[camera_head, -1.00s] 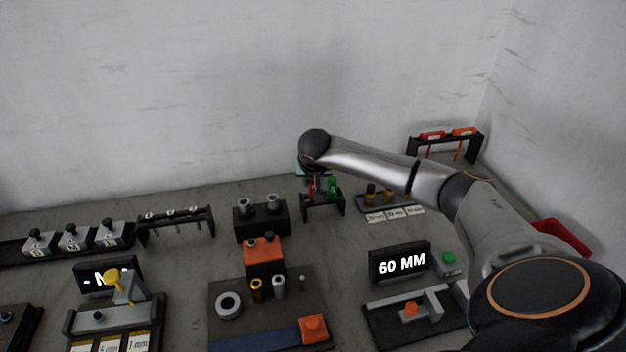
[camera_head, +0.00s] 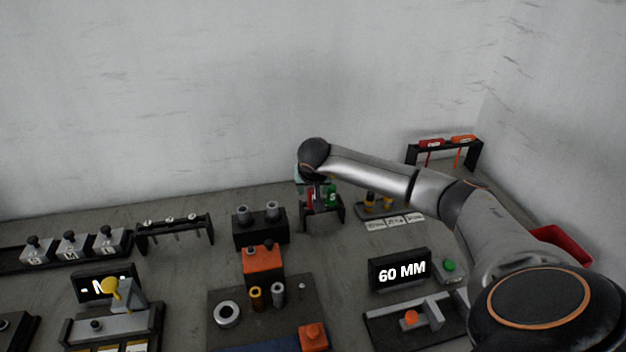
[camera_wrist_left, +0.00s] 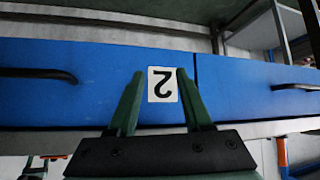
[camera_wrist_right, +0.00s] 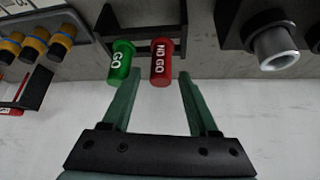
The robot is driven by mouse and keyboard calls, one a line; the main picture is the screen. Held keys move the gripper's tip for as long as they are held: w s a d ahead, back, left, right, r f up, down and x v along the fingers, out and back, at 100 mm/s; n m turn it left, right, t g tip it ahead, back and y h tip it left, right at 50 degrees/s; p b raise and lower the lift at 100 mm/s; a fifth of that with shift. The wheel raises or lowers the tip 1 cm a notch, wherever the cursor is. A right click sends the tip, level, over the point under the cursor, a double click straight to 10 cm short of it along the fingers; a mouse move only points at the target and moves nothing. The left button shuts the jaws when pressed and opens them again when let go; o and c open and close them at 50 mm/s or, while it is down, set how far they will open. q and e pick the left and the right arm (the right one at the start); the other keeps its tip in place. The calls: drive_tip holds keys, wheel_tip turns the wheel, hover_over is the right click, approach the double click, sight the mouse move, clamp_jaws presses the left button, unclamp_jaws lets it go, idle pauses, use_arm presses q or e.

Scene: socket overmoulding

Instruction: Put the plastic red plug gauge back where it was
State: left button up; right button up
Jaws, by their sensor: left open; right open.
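The red plug gauge (camera_wrist_right: 162,62), marked NO GO, stands in a small black rack (camera_wrist_right: 200,25) beside the green GO gauge (camera_wrist_right: 122,60). In the head view the red gauge (camera_head: 312,196) is partly covered by my right wrist; the green gauge (camera_head: 331,196) is to its right, in the same rack (camera_head: 338,213). My right gripper (camera_wrist_right: 159,75) is open, its fingertips close to the gauges and either side of the red handle in the picture; no grip shows. My left gripper (camera_wrist_left: 160,74) is open and empty, facing blue drawers.
A black block with two grey cylinders (camera_head: 260,228) stands left of the rack. A tray with yellow-banded gauges (camera_head: 380,203) is to its right. The 60 MM display (camera_head: 400,271) is in front. A rack with red and orange handles (camera_head: 445,143) stands at the back right.

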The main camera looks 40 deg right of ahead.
drive_tip(key=v, duration=1.2)
drive_tip(key=shift+r+b, duration=0.3)
